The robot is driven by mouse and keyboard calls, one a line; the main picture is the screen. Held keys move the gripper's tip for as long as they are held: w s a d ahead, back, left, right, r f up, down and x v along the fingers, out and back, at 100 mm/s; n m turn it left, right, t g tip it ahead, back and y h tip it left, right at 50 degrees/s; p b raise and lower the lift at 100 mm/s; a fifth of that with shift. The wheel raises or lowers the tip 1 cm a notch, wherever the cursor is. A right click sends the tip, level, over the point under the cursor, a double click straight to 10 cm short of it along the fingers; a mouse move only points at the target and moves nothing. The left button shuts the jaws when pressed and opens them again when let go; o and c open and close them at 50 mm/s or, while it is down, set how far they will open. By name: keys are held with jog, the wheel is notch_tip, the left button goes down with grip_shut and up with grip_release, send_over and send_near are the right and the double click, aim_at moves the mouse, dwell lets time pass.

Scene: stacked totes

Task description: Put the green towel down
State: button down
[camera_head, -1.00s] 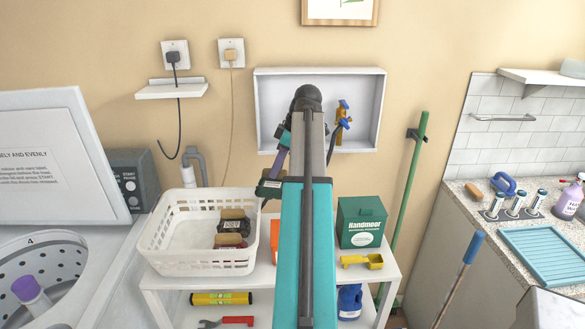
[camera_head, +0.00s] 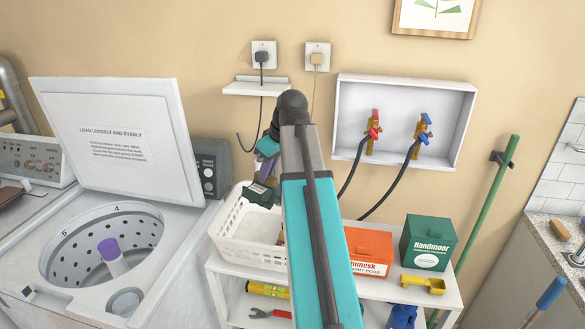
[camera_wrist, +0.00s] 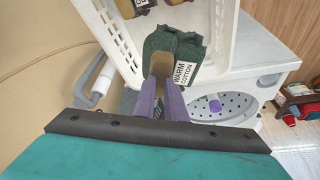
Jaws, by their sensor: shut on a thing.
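The green towel (camera_head: 262,194) is a dark green folded bundle, held up near the back of the white basket. In the wrist view the towel (camera_wrist: 156,46) shows a white tag reading "WARM COTTON". My gripper (camera_head: 266,170) has purple fingers closed on the towel; the fingers also show in the wrist view (camera_wrist: 163,88). My arm hides part of the basket. I cannot tell whether the towel touches the basket rim.
The white basket (camera_head: 240,254) stands on a white shelf unit (camera_head: 445,299), with an orange box (camera_head: 369,252), a green box (camera_head: 428,243) and a yellow scoop (camera_head: 423,284) to its right. An open top-loading washer (camera_head: 165,275) with a perforated drum stands at left.

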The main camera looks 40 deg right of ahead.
jog(key=w+a+f+b, duration=0.1)
jog(key=w+a+f, duration=0.1)
jog(key=a, duration=0.8)
jog(key=w+a+f, duration=0.1)
jog(key=w+a, duration=0.2)
jog(key=a, duration=0.6)
jog(key=w+a+f+b, duration=0.1)
jog(key=w+a+f, duration=0.1)
jog(key=a, duration=0.8)
jog(key=w+a+f+m+b, duration=0.1)
jog(key=a+f+m+b, duration=0.1)
jog(key=f, duration=0.4)
jog(key=shift+w+a+f+h+b, duration=0.25)
jog(key=shift+w+a+h+b, duration=0.15)
jog(key=shift+a+b, duration=0.55)
